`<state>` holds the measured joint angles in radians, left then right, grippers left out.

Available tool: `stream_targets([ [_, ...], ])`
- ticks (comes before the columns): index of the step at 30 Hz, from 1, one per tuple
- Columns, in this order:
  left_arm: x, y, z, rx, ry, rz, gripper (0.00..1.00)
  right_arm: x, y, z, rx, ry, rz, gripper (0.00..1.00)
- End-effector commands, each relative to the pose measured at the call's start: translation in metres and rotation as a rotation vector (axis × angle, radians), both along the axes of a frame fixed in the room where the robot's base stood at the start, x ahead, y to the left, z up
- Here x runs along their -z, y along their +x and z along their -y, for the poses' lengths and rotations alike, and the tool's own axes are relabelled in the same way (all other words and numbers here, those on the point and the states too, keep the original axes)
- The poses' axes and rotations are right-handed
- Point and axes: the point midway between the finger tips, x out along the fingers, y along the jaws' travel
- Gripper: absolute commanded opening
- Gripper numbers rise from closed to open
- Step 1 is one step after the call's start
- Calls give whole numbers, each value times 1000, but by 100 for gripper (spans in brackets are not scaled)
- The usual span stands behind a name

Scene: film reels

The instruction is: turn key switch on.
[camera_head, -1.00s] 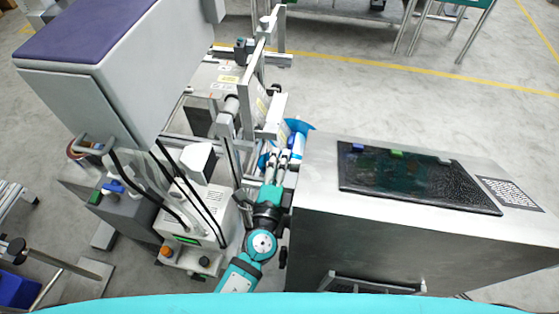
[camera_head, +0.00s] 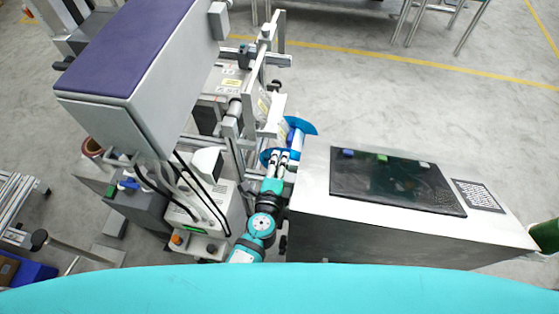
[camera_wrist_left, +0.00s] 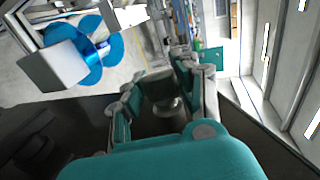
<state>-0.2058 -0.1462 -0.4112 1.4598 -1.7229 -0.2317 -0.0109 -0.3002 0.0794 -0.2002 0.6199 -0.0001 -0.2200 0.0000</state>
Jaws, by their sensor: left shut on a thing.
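My left gripper (camera_head: 278,160) reaches in along the left side of the steel cabinet (camera_head: 312,190), just short of the blue film reel (camera_head: 300,126). In the left wrist view my left gripper (camera_wrist_left: 165,92) has its two fingers around a small grey and dark thing (camera_wrist_left: 162,84). It may be the key switch, but its key shape cannot be made out. The fingers and the cabinet hide its spot in the head view. The blue reel (camera_wrist_left: 88,48) shows at the upper left of the wrist view, apart from the fingers.
A grey machine with a purple top (camera_head: 130,45) stands at the left. A control box (camera_head: 195,250) with orange and black knobs is left of my arm. A dark glossy panel (camera_head: 395,182) lies on the cabinet. The gap around my arm is narrow; open floor lies behind.

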Motion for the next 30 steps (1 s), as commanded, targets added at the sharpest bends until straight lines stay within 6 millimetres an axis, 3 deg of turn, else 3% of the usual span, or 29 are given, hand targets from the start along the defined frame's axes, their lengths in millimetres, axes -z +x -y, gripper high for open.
stream_targets([
  [1, 2, -1, 0, 1, 1, -3, 0, 0, 0, 0, 0, 0, 0, 0],
  [2, 2, -1, 0, 1, 1, -3, 30, 0, 0, 0, 0, 0, 0, 0],
  [8, 1, -1, 0, 1, 1, -2, 56, 0, 0, 0, 0, 0, 0, 0],
  [19, -1, -8, -1, 1, -1, -1, 56, 0, 1, 2, -1, -3, 1, 0],
  [30, -18, -77, -15, 2, 1, -3, 56, 0, 0, 1, 0, -1, 0, 0],
])
